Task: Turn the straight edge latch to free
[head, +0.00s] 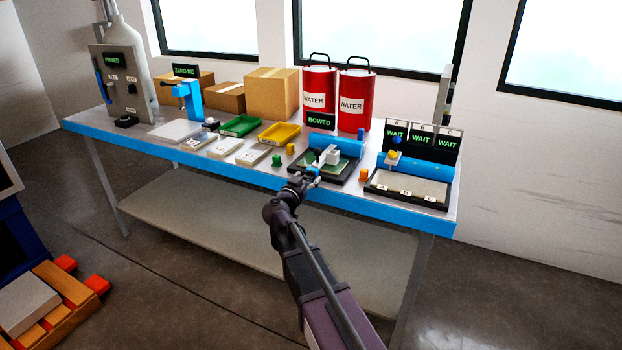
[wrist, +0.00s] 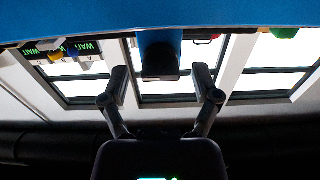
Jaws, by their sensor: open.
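The straight edge station is a dark tray (head: 335,174) with a green plate and white block on it and a blue rail behind. Its sign (head: 320,120) reads BOWED. My gripper (head: 309,178) is at the tray's front left edge, beside a small blue part (head: 314,170) that may be the latch. In the wrist view my gripper (wrist: 162,82) is open, with its two fingers apart. A blue post with a dark end (wrist: 160,58) shows between them; I cannot tell whether they touch it. The latch's setting cannot be made out.
A tray station with three WAIT signs (head: 422,137) is at right. Two red water cans (head: 357,98) stand behind. The blue bench edge (head: 230,167) runs along the front.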

